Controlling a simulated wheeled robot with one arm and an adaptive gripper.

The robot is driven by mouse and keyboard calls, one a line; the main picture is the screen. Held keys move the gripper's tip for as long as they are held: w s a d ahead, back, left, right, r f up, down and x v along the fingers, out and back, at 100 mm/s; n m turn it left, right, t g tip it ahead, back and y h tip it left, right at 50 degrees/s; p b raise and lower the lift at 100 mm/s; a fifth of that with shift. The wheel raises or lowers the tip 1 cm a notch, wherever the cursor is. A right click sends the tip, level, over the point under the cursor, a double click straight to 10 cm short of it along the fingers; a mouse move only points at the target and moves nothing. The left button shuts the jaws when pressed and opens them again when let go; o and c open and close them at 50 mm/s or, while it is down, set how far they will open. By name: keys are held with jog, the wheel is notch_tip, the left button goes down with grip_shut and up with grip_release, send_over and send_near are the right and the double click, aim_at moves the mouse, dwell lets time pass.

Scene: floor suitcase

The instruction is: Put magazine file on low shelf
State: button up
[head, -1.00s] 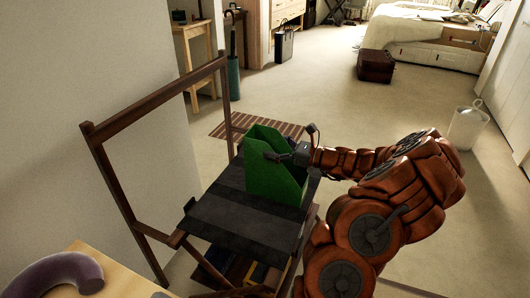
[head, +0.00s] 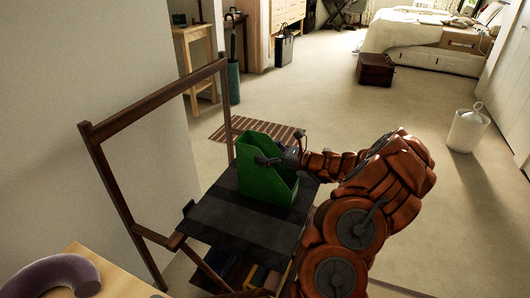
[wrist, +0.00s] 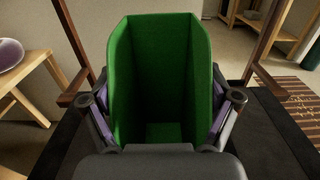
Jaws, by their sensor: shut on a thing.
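The green magazine file (head: 262,175) is upright over the dark top of a small wooden-framed shelf unit (head: 232,226). I cannot tell whether its base touches that top. My gripper (head: 268,160) is shut on the file near its upper part. In the wrist view the file (wrist: 160,75) fills the middle, with the gripper's fingers (wrist: 160,112) pressed on its left and right sides. The file looks empty inside. Below the dark top, a lower level holds several dark and coloured items (head: 240,270), partly hidden by the top and my arm.
A table with a purple curved object (head: 50,277) stands at lower left. A striped mat (head: 262,130) lies behind the unit. A brown suitcase (head: 375,69), a white canister (head: 466,130) and a bed (head: 420,40) stand farther off. Open carpet lies between.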

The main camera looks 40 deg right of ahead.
jog(key=shift+f, duration=0.15)
jog(key=o, duration=1.5)
jog(key=shift+o, duration=0.2)
